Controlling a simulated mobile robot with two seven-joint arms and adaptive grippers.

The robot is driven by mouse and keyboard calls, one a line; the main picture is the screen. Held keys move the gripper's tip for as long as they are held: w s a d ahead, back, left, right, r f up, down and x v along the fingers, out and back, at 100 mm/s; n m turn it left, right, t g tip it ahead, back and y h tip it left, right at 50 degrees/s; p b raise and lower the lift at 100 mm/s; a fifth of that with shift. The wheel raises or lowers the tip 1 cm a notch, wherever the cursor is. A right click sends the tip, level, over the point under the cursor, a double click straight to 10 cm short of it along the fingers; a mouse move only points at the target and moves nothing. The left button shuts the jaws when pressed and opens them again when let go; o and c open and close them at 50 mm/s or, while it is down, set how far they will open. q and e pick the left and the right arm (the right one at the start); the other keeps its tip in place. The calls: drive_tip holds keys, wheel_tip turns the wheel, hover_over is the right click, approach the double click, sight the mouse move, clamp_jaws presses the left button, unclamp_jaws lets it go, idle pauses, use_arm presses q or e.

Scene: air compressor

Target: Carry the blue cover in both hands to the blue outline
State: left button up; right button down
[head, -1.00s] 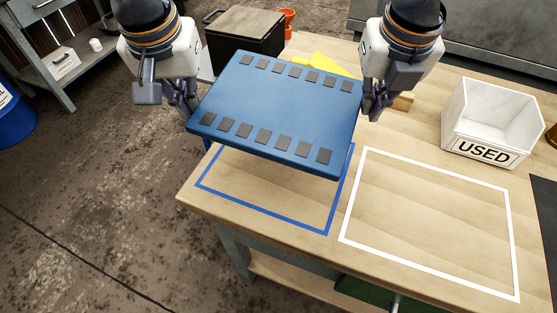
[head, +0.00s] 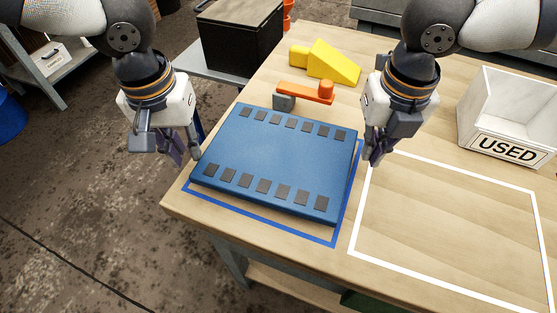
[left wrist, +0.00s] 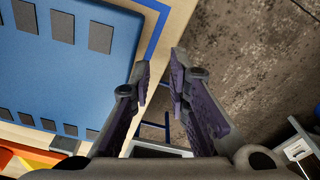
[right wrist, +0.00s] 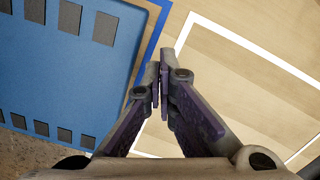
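The blue cover (head: 275,163), a flat slab with two rows of dark grey patches, lies on the wooden table. It sits inside the blue outline (head: 262,227), whose front and right lines show beside it. My left gripper (head: 181,150) is at the cover's left side; its fingers (left wrist: 160,72) are apart with nothing between them. My right gripper (head: 376,150) is at the right side. Its fingertips (right wrist: 159,72) are nearly together, with no cover visible between them, and the cover lies to their left in the right wrist view.
A white outline (head: 450,275) is on the table to the right. The white USED bin (head: 505,149) stands at the back right. Behind the cover are an orange and grey part (head: 305,93) and a yellow wedge (head: 333,64). A black box (head: 240,38) stands further back.

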use_arm(q)
drive_tip(key=shift+a, duration=0.15)
use_arm(e)
drive_tip(key=shift+d, duration=0.1)
drive_tip(key=c, duration=1.9)
unclamp_jaws()
use_arm(q)
drive_tip(key=shift+f, duration=0.1)
use_arm(e)
drive_tip(key=shift+d, duration=0.1)
use_arm(q)
wheel_tip(320, 180, up, 12)
drive_tip(key=s, duration=0.1)
use_arm(e)
wheel_tip(320, 180, up, 12)
drive_tip(key=s, duration=0.1)
